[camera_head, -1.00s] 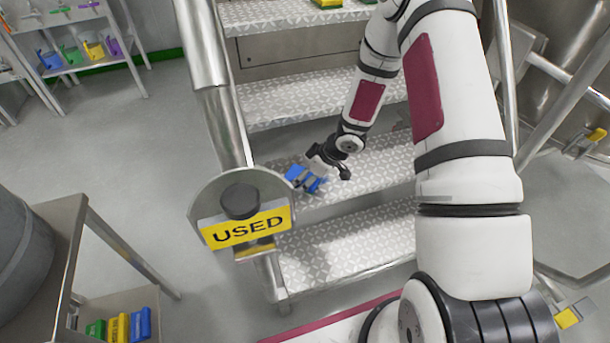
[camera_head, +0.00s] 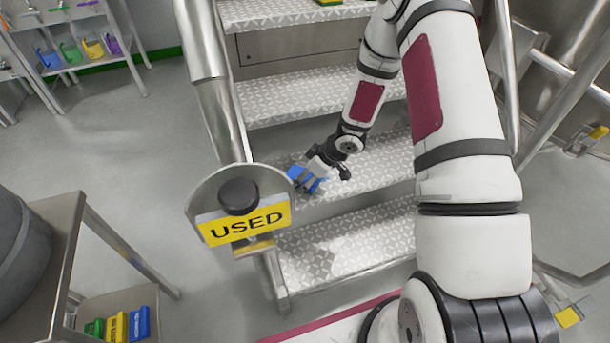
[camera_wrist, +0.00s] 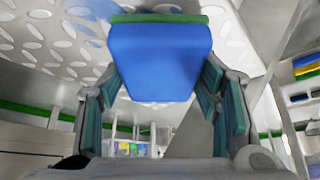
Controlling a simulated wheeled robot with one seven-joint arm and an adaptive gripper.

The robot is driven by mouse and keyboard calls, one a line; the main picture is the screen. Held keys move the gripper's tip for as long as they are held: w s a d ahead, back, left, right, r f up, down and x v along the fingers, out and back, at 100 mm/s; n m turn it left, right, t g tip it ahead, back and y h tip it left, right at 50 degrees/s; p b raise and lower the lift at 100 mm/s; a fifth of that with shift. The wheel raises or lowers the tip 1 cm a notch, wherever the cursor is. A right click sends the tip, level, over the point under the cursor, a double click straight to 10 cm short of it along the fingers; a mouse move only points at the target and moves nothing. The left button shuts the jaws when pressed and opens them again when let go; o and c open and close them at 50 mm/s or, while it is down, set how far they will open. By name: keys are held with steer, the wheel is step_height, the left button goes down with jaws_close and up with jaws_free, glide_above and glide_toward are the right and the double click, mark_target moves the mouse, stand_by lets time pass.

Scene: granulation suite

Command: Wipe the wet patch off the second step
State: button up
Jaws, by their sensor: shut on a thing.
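My gripper (camera_head: 312,176) is shut on a blue block (camera_head: 298,174) at the left end of the second step (camera_head: 380,163). In the wrist view the blue block (camera_wrist: 160,62) has a green layer along its far edge and sits between my two fingers (camera_wrist: 160,95). That green edge is close to the patterned tread (camera_wrist: 40,35); I cannot tell whether it touches. A bluish tint (camera_wrist: 84,13) shows on the tread beside the block, possibly the wet patch. In the head view I cannot make out the patch; my gripper and the block cover part of that area.
A yellow USED sign (camera_head: 243,224) on a round metal plate stands left of the steps, close to my gripper. A metal handrail (camera_head: 222,115) runs up the left side. A trolley (camera_head: 60,235) at lower left holds coloured blocks (camera_head: 118,325). Open floor lies to the left.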

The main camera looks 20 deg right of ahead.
mark_target(334, 177)
steer(key=shift+f, duration=0.4)
steer(key=shift+d, duration=0.1)
steer(key=d+p, duration=0.2)
steer(key=p, duration=0.1)
steer(key=shift+d+r, duration=0.2)
steer(key=shift+d, duration=0.2)
steer(key=shift+d+f+p, duration=0.1)
steer(key=shift+d+p, duration=1.35)
steer(key=shift+d, duration=0.15)
steer(key=shift+s+d+f+p, duration=0.15)
steer(key=shift+d+p, duration=0.4)
steer(key=shift+d, duration=0.35)
steer(key=shift+w+d+f+p, duration=0.15)
steer(key=shift+d+p, duration=0.35)
steer(key=shift+d, duration=0.4)
steer(key=shift+s+d+p, duration=0.15)
steer(key=shift+d+p, duration=0.3)
steer(key=shift+d, duration=1.05)
steer(key=shift+d+r, duration=0.15)
steer(key=shift+d, duration=1.5)
steer(key=shift+a+r+p, duration=0.15)
steer(key=shift+a+p, duration=0.3)
steer(key=shift+a, duration=2.9)
